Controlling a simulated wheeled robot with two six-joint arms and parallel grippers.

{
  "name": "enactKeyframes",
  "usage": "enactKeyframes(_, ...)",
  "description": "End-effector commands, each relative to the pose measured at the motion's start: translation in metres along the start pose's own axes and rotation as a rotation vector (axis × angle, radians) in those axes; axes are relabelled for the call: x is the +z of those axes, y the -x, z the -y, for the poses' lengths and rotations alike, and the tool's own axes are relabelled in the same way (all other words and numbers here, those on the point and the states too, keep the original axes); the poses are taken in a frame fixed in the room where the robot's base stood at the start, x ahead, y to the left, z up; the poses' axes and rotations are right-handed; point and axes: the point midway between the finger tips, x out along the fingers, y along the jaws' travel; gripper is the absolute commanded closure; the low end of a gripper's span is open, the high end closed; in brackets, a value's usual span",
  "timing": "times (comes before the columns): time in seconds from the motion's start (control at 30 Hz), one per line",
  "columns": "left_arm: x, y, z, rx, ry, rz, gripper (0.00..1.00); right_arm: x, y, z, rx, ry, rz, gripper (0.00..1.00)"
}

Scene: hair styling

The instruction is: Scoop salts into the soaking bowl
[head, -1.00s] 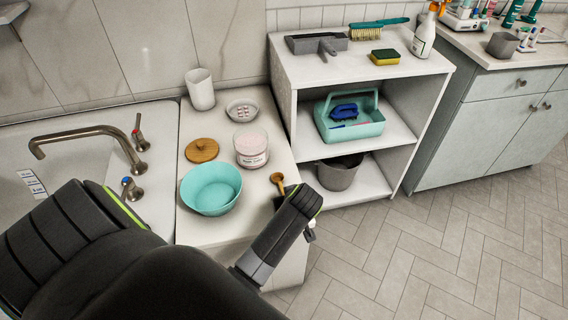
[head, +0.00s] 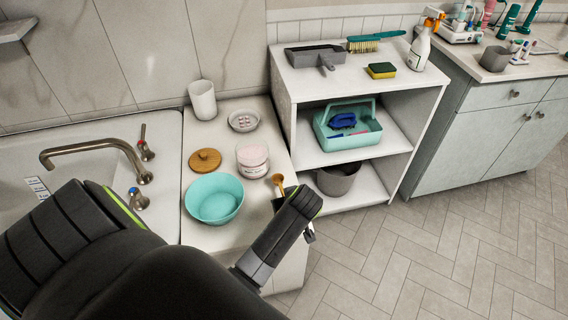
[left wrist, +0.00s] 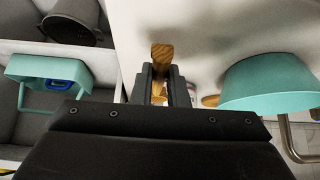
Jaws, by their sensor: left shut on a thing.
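The teal soaking bowl (head: 214,198) stands on the white counter beside the sink; it also shows at the right of the left wrist view (left wrist: 268,84). The salt jar (head: 252,160), pink-white with a label, stands behind and right of the bowl. A round wooden lid (head: 205,160) lies left of the jar. My left gripper (left wrist: 160,92) is shut on a wooden scoop (left wrist: 162,52), whose handle sticks out between the fingers. In the head view the scoop (head: 278,181) shows at the gripper's tip, right of the bowl. My right gripper is not in view.
A white cup (head: 202,100) and a small dish (head: 244,120) stand at the counter's back. The faucet (head: 95,152) is at the left. A white shelf (head: 345,160) with a teal caddy (head: 347,132) and grey bucket (head: 338,178) stands at the right.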

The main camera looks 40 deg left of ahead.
Motion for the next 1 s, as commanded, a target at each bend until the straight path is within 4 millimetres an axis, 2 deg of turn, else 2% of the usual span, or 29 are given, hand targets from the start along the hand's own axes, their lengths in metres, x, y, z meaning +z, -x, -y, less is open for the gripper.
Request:
enactKeyframes(0.03,-0.008,0.012,0.000,0.000,0.000,0.000,1.00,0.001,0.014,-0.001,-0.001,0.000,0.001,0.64)
enactKeyframes(0.5,-0.040,0.059,0.000,0.000,-0.001,0.000,1.00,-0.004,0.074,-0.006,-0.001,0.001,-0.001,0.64)
enactKeyframes(1.0,-0.045,0.063,-0.002,0.012,-0.016,-0.002,1.00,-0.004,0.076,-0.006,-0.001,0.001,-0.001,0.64)
